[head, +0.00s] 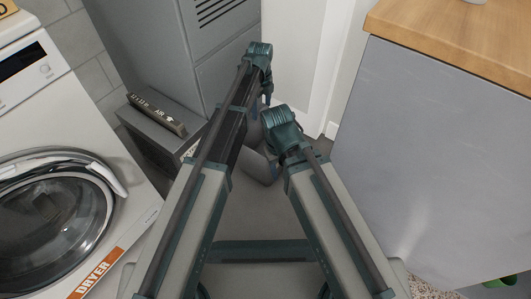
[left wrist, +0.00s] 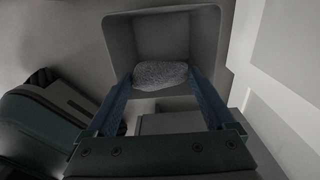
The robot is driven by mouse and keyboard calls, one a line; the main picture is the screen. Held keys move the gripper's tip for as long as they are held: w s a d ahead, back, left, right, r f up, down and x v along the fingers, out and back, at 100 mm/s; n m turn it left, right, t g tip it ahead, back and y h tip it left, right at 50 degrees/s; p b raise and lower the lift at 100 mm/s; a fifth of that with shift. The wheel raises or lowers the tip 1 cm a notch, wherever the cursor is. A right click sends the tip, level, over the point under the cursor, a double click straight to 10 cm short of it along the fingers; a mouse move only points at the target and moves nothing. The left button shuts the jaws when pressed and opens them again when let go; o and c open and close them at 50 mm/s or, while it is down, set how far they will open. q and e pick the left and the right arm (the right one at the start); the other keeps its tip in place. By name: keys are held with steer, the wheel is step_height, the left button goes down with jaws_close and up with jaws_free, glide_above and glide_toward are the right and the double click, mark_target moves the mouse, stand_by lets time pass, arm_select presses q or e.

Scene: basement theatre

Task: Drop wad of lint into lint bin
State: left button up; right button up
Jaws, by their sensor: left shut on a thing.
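A grey, fuzzy wad of lint (left wrist: 160,75) is pinched between the two blue fingers of my left gripper (left wrist: 161,88) in the left wrist view. The grey lint bin (left wrist: 165,33) has a square open mouth. The wad shows in front of that mouth, near its lower edge in the picture; I cannot tell how deep it is. In the head view my left gripper (head: 267,97) is small and mostly hidden by its arm, and the wad cannot be made out. My right arm ends near the middle of the head view; its gripper is hidden.
A white dryer (head: 125,215) stands at the left. A grey cabinet (head: 150,45) is behind my arms, with a low dark box (head: 150,140) bearing a labelled bar beside it. A grey counter with a wooden top (head: 480,45) closes off the right.

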arm_select(q)
step_height(320, 180, down, 5)
steer(key=b, duration=0.4)
steer(key=shift+r, duration=0.2)
steer(key=o, duration=1)
steer(key=shift+r, duration=0.1)
step_height(320, 180, up, 14)
steer(key=p, duration=1.4)
steer(key=shift+f, duration=0.2)
